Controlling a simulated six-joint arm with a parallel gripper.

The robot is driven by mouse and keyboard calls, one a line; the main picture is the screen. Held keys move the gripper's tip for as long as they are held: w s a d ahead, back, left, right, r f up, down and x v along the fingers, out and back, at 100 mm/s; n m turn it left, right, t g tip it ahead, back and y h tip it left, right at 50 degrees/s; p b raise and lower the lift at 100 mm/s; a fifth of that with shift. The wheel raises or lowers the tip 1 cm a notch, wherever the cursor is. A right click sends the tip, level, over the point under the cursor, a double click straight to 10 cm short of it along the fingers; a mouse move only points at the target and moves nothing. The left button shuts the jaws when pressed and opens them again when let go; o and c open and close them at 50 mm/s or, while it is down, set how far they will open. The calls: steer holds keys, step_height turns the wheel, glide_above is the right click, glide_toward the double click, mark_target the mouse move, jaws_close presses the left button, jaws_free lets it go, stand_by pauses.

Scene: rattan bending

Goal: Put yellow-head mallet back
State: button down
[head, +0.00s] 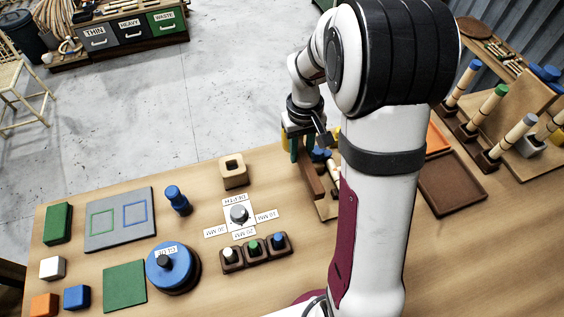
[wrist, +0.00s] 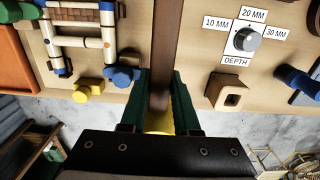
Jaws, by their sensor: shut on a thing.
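My gripper (wrist: 161,88) has green fingers, shut on the yellow-head mallet. In the wrist view the mallet's long brown shaft (wrist: 165,42) runs from between the fingers to the top edge, and a yellow part (wrist: 158,122) shows close to the palm. In the head view my gripper (head: 304,150) is over the far edge of the table, and a brown bar (head: 312,180) slants down below it, over or beside the wooden frame. I cannot tell whether it touches the table. My arm hides part of this area.
A wooden frame (wrist: 82,42) with blue, yellow and green fittings is left of the shaft. A square wooden ring (wrist: 228,94) and the depth dial (wrist: 245,39) are to its right. Upright rods with blue (head: 475,65) and green (head: 501,90) tops stand at right, near a brown tray (head: 452,184).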

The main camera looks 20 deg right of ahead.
steer(key=a+f, duration=0.1)
steer(key=f, duration=0.2)
steer(key=w+a+f, duration=0.1)
steer(key=f, duration=0.2)
steer(key=a+f, duration=0.1)
steer(key=f, duration=0.2)
steer(key=shift+w+a+f, duration=0.1)
steer(key=shift+w+a, duration=0.1)
steer(key=shift+w, duration=0.05)
steer(key=c, duration=0.6)
jaws_free()
steer(key=shift+f, duration=0.15)
steer(key=shift+c, duration=0.2)
step_height(320, 180, up, 11)
steer(key=s+a+r+m, duration=0.2)
steer(key=s+r, duration=0.1)
steer(key=s, duration=0.5)
steer(key=s+a+r+m+y, duration=0.1)
steer(key=s+a+r, duration=0.1)
steer(key=s, duration=0.6)
steer(key=s+a+r+m, duration=0.2)
steer(key=s+a+r, duration=0.1)
steer(key=s, duration=0.5)
steer(key=shift+a+r+m+y, duration=0.15)
steer(key=shift+r+m+y, duration=0.15)
steer(key=shift+r+y, duration=0.1)
